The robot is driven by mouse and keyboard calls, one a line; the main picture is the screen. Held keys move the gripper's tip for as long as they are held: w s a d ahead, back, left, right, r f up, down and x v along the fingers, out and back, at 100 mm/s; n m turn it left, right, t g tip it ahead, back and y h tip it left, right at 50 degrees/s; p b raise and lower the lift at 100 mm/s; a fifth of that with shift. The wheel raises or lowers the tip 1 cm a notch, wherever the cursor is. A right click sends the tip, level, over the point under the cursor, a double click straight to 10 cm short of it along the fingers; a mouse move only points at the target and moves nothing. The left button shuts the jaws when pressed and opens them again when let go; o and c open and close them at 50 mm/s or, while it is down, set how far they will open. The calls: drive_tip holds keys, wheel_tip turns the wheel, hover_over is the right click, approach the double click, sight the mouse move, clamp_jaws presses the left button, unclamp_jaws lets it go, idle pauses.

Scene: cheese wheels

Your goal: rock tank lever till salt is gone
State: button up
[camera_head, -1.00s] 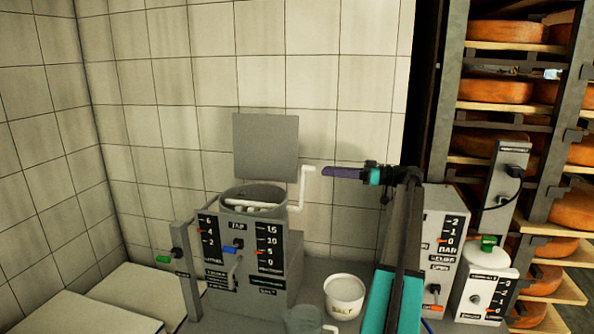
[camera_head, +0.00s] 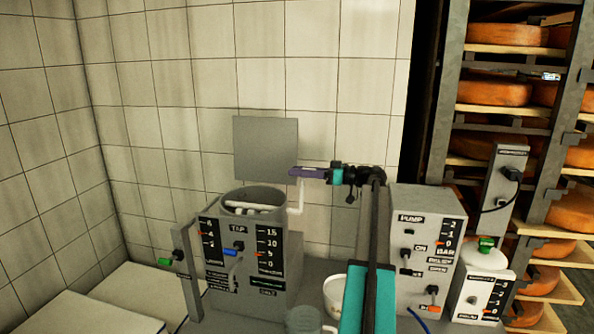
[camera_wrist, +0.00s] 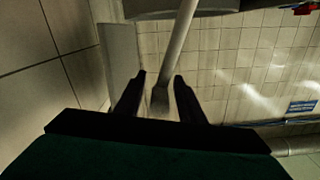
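The grey tank (camera_head: 243,255), with a round open top and scale labels, stands on the bench against the tiled wall in the head view. White bars show inside its rim. The white cranked lever (camera_head: 297,198) rises at its right side. My gripper (camera_head: 292,172) is at the lever's upper end in the head view and covers that end. In the wrist view its two dark fingers (camera_wrist: 160,80) stand apart, with the pale lever rod (camera_wrist: 178,45) running down to the gap between them. I cannot tell whether the fingers touch it. Any salt left in the tank cannot be made out.
A white tub (camera_head: 333,293) stands right of the tank, partly behind my arm, with a clear jug (camera_head: 304,320) in front. The pump box (camera_head: 428,245) and a smaller white unit (camera_head: 483,290) stand further right. Cheese wheels (camera_head: 505,92) fill the rack at right.

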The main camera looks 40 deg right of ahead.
drive_tip(key=shift+w+a, duration=0.3)
drive_tip(key=shift+w, duration=0.15)
clamp_jaws()
